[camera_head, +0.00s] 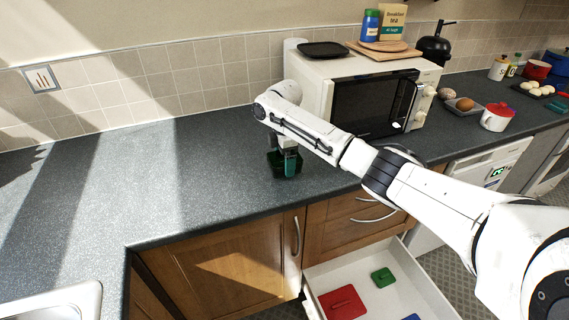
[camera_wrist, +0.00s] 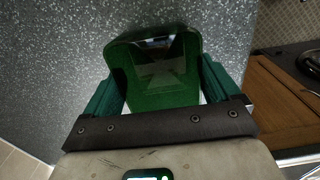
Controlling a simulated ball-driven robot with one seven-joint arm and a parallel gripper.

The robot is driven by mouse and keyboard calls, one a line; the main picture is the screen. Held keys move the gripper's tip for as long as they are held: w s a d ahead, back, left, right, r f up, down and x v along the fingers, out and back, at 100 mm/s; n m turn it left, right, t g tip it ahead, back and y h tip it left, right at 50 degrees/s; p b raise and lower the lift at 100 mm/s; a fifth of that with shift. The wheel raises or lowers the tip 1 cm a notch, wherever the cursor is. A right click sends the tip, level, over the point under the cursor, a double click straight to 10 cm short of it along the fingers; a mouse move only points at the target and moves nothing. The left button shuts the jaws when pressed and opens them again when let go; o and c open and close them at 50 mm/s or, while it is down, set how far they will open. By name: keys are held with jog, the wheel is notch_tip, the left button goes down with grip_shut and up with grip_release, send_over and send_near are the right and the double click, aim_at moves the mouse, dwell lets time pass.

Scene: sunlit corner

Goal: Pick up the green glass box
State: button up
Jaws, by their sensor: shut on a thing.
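The green glass box (camera_wrist: 155,80) fills the upper middle of the wrist view, dark green and see-through, between the two green fingers of my gripper (camera_wrist: 158,95). In the head view the box (camera_head: 276,160) is small and partly hidden behind my gripper (camera_head: 287,166). It is at the counter beside the microwave, near the front edge. My gripper is shut on the box from above. I cannot tell whether the box touches the counter.
The white microwave (camera_head: 311,85) stands just right of and behind my gripper. An open drawer (camera_head: 436,297) below holds red, green and blue things. The grey counter (camera_head: 170,185) is clear to the left. A sink (camera_head: 92,296) lies at the lower left.

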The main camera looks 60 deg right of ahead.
jog(key=s+a+r+p, duration=0.1)
jog(key=s+a+r, duration=0.1)
jog(key=s+r, duration=0.9)
jog(key=shift+s+a+r+p, duration=0.15)
jog(key=shift+s+r+p, duration=0.25)
jog(key=shift+s, duration=1)
jog(key=shift+s, duration=0.1)
